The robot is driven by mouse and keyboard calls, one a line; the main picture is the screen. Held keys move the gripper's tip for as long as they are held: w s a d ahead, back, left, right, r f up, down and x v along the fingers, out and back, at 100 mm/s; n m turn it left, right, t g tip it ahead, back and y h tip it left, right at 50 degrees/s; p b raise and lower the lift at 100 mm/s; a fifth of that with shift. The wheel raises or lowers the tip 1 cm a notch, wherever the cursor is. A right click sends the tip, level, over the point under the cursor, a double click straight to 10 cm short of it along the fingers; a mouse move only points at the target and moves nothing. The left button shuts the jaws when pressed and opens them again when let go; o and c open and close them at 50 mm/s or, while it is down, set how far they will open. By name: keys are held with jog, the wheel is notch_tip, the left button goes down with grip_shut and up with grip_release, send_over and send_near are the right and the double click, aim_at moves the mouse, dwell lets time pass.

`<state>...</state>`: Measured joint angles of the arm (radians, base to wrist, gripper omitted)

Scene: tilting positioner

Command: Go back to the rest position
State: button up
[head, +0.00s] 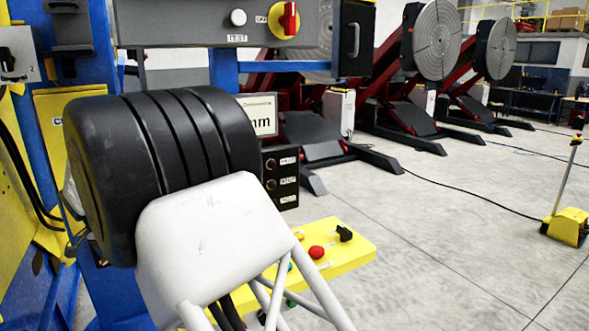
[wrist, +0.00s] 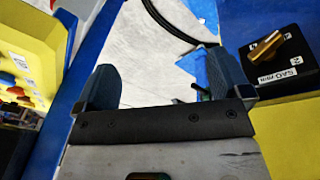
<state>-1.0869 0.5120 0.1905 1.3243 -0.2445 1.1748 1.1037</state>
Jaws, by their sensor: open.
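My gripper (wrist: 166,82) shows in the wrist view, with its two blue-grey fingers wide apart and nothing between them. Pale floor, a dark cable and a blue part show beyond the gap. In the head view my black and white arm links fill the left and lower middle, and the gripper is hidden behind them or out of the picture.
A yellow panel (head: 352,256) with a red button (head: 316,252) and a black knob (head: 344,233) sits beside my arm. A brass knob (wrist: 265,46) is right of my gripper. A grey box (head: 205,22) is above my arm. Open floor (head: 450,220) lies right.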

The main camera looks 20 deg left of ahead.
jog(key=s+d+r+m+g+y, duration=0.1)
jog(key=s+d+r+m+g, duration=0.3)
jog(key=d, duration=0.6)
jog(key=s+d+r+m+g, duration=0.2)
jog(key=s+d+r+m, duration=0.3)
jog(key=d, duration=0.5)
jog(key=w+d+r+n+t, duration=0.2)
jog(key=w+d, duration=0.3)
jog(key=d, duration=0.4)
jog(key=w+d+r+n+t, duration=0.1)
jog(key=w+d+n, duration=0.1)
jog(key=w+d, duration=0.55)
jog(key=s+d+r+n+t+y, duration=0.1)
jog(key=d+r, duration=0.1)
jog(key=d, duration=0.8)
jog(key=s+d+r+n, duration=0.1)
jog(key=d, duration=0.8)
jog(key=s+d+t, duration=0.1)
jog(key=s+d, duration=0.4)
jog(key=d, duration=0.5)
jog(key=s+d+t, duration=0.1)
jog(key=s+d, duration=0.3)
jog(key=d, duration=0.6)
jog(key=s+d+f+n, duration=0.1)
jog(key=s+d+f, duration=0.4)
jog(key=s+d, duration=0.6)
jog(key=shift+s+n+t+h, duration=0.3)
jog(key=shift+s+n, duration=0.1)
jog(key=shift+s, duration=0.5)
